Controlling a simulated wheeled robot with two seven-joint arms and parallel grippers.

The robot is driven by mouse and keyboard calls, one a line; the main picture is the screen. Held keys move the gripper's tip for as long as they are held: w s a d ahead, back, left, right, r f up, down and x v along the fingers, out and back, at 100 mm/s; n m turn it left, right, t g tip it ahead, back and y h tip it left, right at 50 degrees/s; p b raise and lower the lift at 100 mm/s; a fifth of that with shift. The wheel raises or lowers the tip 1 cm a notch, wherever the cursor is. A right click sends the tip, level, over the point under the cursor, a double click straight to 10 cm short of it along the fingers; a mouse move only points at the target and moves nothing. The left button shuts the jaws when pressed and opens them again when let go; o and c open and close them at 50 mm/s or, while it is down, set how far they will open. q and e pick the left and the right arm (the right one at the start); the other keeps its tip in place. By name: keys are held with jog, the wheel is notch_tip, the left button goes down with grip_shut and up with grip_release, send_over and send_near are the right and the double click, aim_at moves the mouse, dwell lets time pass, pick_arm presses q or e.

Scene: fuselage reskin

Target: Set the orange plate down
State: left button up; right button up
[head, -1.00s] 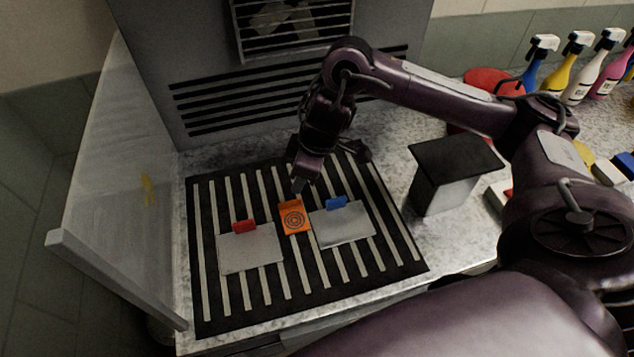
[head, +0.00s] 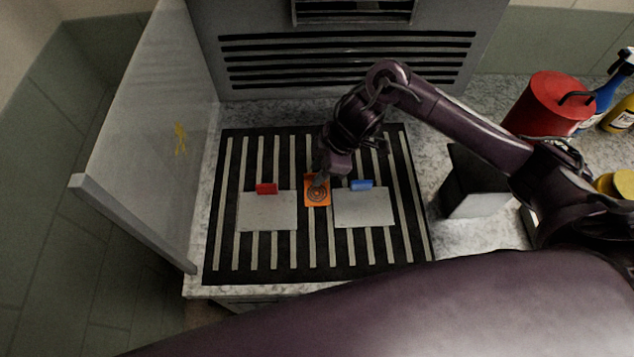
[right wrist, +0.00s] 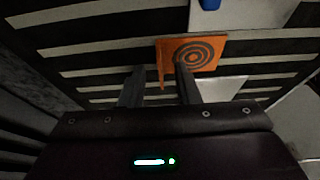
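The orange plate (head: 317,197), marked with dark rings, appears to lie flat on the black slatted mat (head: 322,258) between two grey plates. My right gripper (head: 318,182) is over its far edge and hides part of it. In the right wrist view, the orange plate (right wrist: 200,52) shows beyond the fingers. Its narrow upright orange tab shows between the two fingers (right wrist: 160,85), which stand apart with gaps visible beside the tab. Whether the tab touches a finger cannot be told. My left gripper is not in view.
The left grey plate (head: 268,212) has a red tab; the right one (head: 364,208) has a blue tab. A translucent panel (head: 150,150) stands at the left. A dark-topped block (head: 475,185), a red canister (head: 548,105) and bottles stand at the right. The mat's front is clear.

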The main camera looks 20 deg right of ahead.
jog(key=shift+a+f, duration=0.1)
grip_shut()
dwell(0.4)
